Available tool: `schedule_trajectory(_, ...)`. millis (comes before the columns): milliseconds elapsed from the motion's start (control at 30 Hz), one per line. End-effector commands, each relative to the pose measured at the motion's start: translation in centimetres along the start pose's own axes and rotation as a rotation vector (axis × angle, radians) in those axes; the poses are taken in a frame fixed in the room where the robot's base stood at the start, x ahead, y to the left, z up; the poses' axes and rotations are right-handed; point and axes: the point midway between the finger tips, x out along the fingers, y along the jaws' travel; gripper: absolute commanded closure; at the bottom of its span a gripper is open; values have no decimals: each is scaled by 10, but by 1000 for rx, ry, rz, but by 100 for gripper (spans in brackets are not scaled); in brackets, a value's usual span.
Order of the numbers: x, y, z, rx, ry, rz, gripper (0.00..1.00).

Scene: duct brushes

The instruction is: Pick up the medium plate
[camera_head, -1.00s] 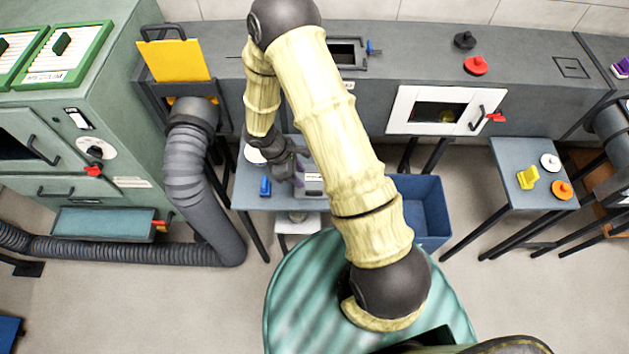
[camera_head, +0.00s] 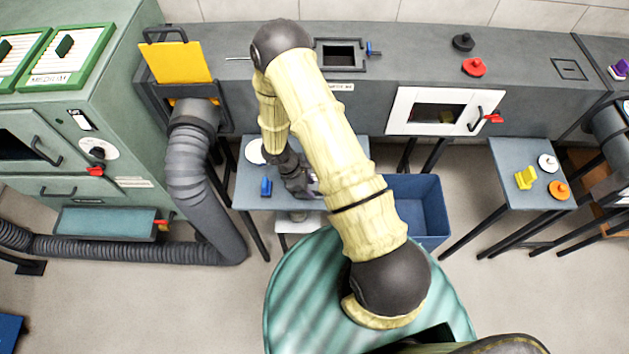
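A green-framed panel with a white face (camera_head: 62,58) lies on top of the green cabinet at the upper left; its label appears to read MEDIUM. I cannot tell if it is the medium plate. My gripper (camera_head: 308,188) is far from it, low over the small blue-grey table (camera_head: 345,152) in the middle. My arm and wrist hide most of the gripper and what is directly under it. A small grey and purple piece shows at the gripper's end, too small to identify. I cannot see whether the fingers are open or shut.
On the same table are a small blue piece (camera_head: 266,187) and a white disc (camera_head: 255,151). A blue bin (camera_head: 427,205) stands to its right. A side table (camera_head: 510,165) holds yellow, white and orange pieces. The grey duct (camera_head: 560,85) runs behind.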

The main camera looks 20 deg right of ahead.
Motion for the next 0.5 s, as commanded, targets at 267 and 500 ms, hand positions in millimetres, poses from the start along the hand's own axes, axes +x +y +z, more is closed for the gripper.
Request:
schedule_trajectory(267, 30, 2, -1, 0, 0, -1, 65)
schedule_trajectory(500, 33, 2, -1, 0, 1, 0, 65)
